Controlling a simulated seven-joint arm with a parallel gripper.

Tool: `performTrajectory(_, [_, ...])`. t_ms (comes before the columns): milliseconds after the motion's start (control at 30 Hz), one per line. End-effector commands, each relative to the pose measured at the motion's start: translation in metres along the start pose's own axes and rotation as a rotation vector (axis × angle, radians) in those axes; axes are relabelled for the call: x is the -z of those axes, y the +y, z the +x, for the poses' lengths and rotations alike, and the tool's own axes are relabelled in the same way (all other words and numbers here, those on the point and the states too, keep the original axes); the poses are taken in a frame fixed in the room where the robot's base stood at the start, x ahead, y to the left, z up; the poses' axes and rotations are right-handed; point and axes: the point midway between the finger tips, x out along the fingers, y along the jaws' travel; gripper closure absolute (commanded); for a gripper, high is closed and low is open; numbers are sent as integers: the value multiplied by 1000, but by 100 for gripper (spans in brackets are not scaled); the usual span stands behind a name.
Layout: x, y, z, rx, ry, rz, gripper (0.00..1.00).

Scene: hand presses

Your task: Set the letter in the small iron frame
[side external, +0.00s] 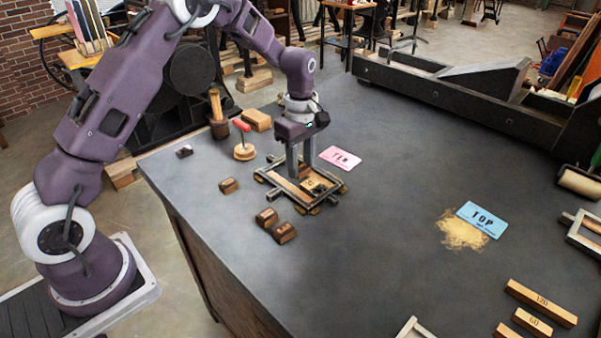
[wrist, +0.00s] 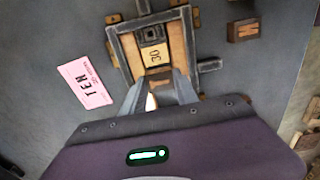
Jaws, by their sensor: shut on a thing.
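The small iron frame (side external: 270,181) lies flat on the dark bench, and it also shows in the wrist view (wrist: 120,46). Inside it are a pale wooden block marked 30 (wrist: 153,55) and a dark square piece (wrist: 151,34). My gripper (side external: 305,177) points down into the frame. In the wrist view my gripper (wrist: 160,77) is shut on a brown block (wrist: 158,72) at the near end of the frame's opening. Its face is mostly hidden by the fingers. Loose letter blocks (side external: 229,185) (wrist: 242,30) lie on the bench outside the frame.
A pink card reading TEN (side external: 340,158) lies beside the frame. A red-handled tool (side external: 242,140) stands behind it. A blue card reading TOP (side external: 481,219) and a straw-coloured heap (side external: 458,233) lie to the right. Wooden bars (side external: 541,303) lie at front right. The bench middle is clear.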

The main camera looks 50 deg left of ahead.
Motion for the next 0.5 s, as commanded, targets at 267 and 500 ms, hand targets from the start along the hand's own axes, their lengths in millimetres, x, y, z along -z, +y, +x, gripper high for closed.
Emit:
performTrajectory(267, [0, 0, 26, 0, 0, 1, 100])
performTrajectory(500, [0, -1, 30, 3, 0, 2, 100])
